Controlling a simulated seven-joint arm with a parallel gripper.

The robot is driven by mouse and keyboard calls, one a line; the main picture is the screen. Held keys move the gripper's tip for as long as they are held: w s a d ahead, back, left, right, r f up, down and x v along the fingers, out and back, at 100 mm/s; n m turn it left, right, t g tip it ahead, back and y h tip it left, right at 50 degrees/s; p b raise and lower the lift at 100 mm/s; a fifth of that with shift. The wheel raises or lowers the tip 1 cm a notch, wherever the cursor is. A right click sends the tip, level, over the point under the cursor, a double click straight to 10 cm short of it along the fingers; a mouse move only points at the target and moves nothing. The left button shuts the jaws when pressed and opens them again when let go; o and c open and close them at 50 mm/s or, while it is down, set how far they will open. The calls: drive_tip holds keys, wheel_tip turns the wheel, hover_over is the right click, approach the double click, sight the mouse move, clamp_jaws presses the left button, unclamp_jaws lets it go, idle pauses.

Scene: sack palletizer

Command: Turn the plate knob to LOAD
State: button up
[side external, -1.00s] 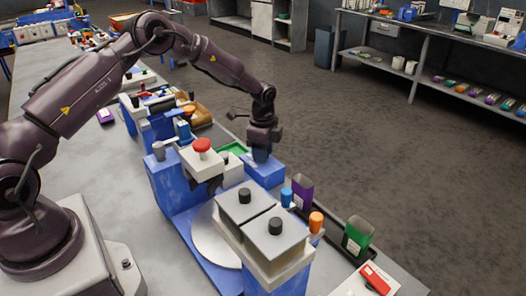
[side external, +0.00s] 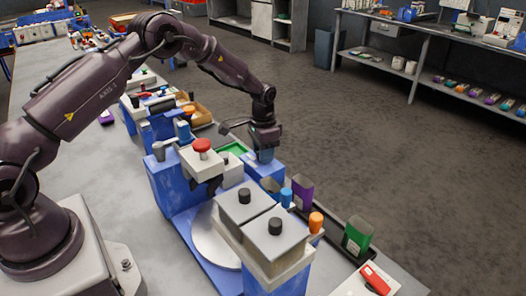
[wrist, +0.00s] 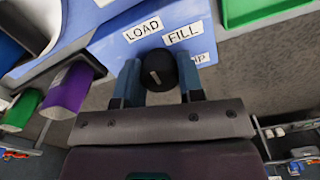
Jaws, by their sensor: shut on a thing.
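The plate knob (wrist: 159,72) is black and round with a short pale mark on its face, in the wrist view. It sits on a blue plate (wrist: 112,42) with white labels: LOAD (wrist: 142,28), FILL (wrist: 183,33) and a third, partly hidden, ending in "IP" (wrist: 201,57). My gripper (wrist: 158,88) has a blue finger on each side of the knob and is shut on it. I cannot tell for certain which label the mark points to. In the side view my gripper (side external: 266,155) is down at the blue housing, and the knob is hidden there.
A red button (side external: 202,146) on a pale block and grey boxes with black knobs (side external: 275,227) stand nearby. A green tray (wrist: 253,10) lies close at upper right.

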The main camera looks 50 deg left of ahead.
drive_tip(key=shift+n, duration=0.4)
drive_tip(key=o, duration=0.9)
wheel_tip(320, 180, up, 13)
drive_tip(key=shift+r, duration=0.1)
